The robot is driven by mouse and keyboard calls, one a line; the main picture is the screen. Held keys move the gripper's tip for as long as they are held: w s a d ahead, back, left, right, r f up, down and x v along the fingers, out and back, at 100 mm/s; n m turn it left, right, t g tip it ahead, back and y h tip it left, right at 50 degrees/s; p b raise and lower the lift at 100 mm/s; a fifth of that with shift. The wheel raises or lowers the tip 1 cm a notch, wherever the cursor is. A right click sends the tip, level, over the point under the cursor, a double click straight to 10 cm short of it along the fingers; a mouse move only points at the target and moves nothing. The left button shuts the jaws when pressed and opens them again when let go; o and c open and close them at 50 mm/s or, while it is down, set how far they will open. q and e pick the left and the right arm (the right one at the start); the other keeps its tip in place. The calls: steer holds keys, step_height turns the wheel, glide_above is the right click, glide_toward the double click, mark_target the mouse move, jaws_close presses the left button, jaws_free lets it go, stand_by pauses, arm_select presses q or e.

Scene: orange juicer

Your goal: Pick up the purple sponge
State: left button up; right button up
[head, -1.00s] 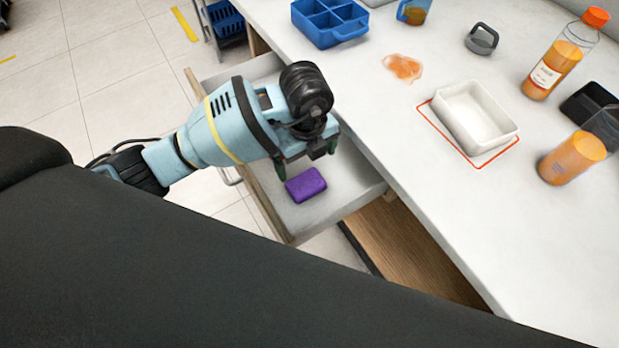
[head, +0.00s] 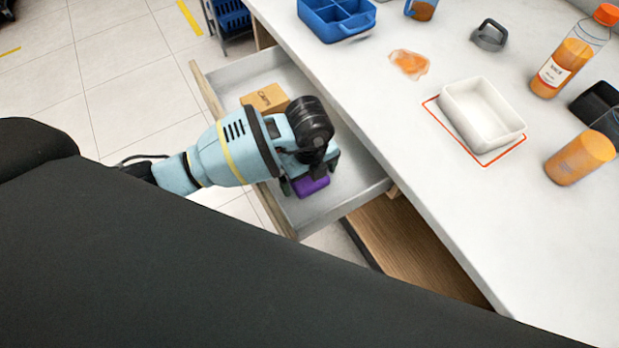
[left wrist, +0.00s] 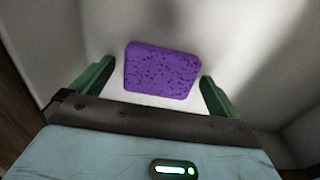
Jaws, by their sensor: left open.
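The purple sponge (head: 312,187) lies on the floor of the open drawer (head: 350,190), partly hidden by my left gripper in the head view. My left gripper (head: 303,187) is over the sponge, pointing down into the drawer. In the left wrist view the sponge (left wrist: 162,71) shows whole, with dark specks on its surface. The two green fingers of the left gripper (left wrist: 156,88) are open, one at each side of the sponge's near end, with gaps between them and it. My right gripper is not in view.
A cardboard box (head: 265,97) lies in the drawer's far part. The drawer walls surround the gripper.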

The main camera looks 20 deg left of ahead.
mark_target(309, 178)
arm_select(q)
steer(key=c, duration=1)
steer(key=shift+r, duration=0.15)
step_height(309, 178, up, 10)
steer(key=p, duration=0.1)
